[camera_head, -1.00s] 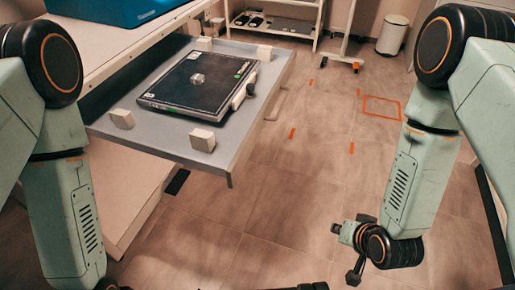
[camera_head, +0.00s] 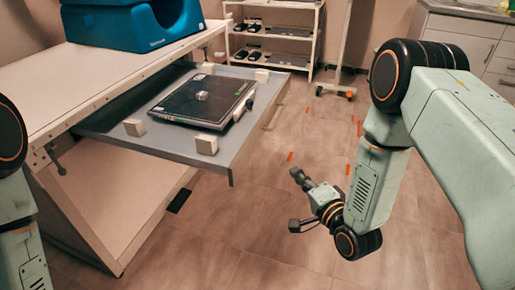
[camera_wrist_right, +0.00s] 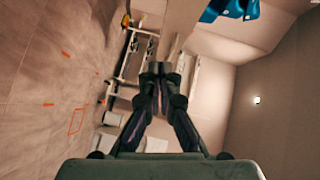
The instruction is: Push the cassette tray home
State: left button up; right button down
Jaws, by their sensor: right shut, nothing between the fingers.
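The cassette tray (camera_head: 105,130) is a grey drawer pulled out from under the white table (camera_head: 55,82) in the head view. A dark flat cassette (camera_head: 190,103) lies on it among several pale blocks (camera_head: 207,144). My right gripper (camera_head: 296,174) is to the right of the tray, apart from it, over the floor. In the right wrist view its fingers (camera_wrist_right: 160,70) meet at the tips with nothing between them. Of my left arm only a part shows at the left edge; its gripper is out of view.
A blue padded block (camera_head: 130,25) sits on the table top. A white shelf rack (camera_head: 270,45) and a wheeled stand (camera_head: 337,87) are at the back. Cabinets (camera_head: 465,42) stand at the back right. The floor between the tray and my right arm is clear.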

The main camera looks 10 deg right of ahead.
jog(key=r+m, duration=0.1)
jog(key=r, duration=0.1)
jog(key=m+t+b, duration=0.1)
jog(key=m+b, duration=0.1)
jog(key=b, duration=0.1)
send_near(257, 135)
jog(key=w+d, duration=0.2)
jog(key=w, duration=0.1)
jog(key=w+a, duration=0.2)
jog(key=shift+w+a+f+n+y, duration=0.1)
jog(key=shift+a+n+y, duration=0.2)
jog(key=shift+a, duration=0.05)
jog(key=shift+w+a, duration=0.1)
jog(key=shift+a, duration=0.1)
pick_arm(q)
jog(key=f, duration=0.3)
jog(key=shift+s+a+f, duration=0.1)
jog(key=shift+a+f, duration=0.15)
jog(key=shift+f, duration=0.15)
jog(key=shift+a+b, duration=0.1)
jog(key=shift+b, duration=0.2)
pick_arm(e)
jog(key=shift+w+a, duration=0.1)
jog(key=shift+w, duration=0.05)
